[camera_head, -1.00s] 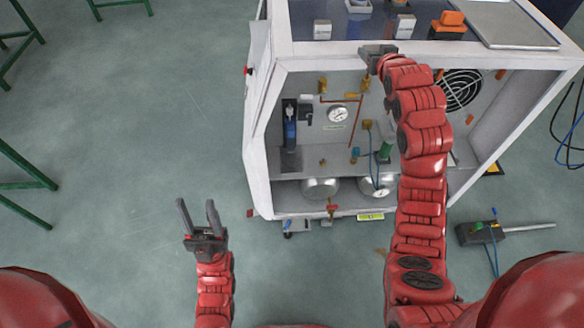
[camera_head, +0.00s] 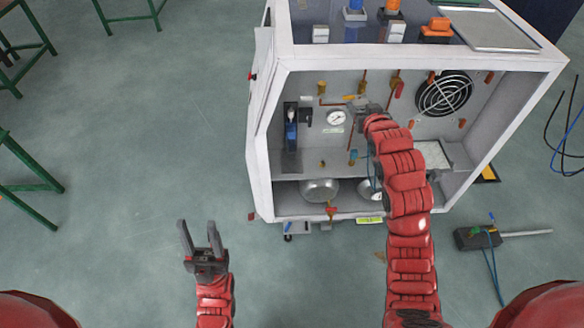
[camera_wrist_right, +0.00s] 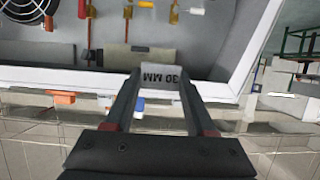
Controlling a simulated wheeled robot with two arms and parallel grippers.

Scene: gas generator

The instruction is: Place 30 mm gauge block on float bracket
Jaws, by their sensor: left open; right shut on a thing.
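The 30 mm gauge block (camera_wrist_right: 160,77) is a pale block marked "30 MM", held between the fingertips of my right gripper (camera_wrist_right: 158,80) in the right wrist view. In the head view my right gripper (camera_head: 362,106) is in front of the cabinet's open interior, just right of the round dial gauge; the block is too small to make out there. I cannot identify the float bracket with certainty; a dark upright fitting with a blue cylinder (camera_head: 291,132) is on the left of the interior. My left gripper (camera_head: 200,236) is open and empty over the floor, left of the cabinet.
The white cabinet (camera_head: 262,130) has a dial gauge (camera_head: 336,118), copper pipes, a fan grille (camera_head: 444,94) and silver vessels (camera_head: 320,190) inside. Its side walls and top edge bound the opening. A black tool (camera_head: 478,237) lies on the floor at right.

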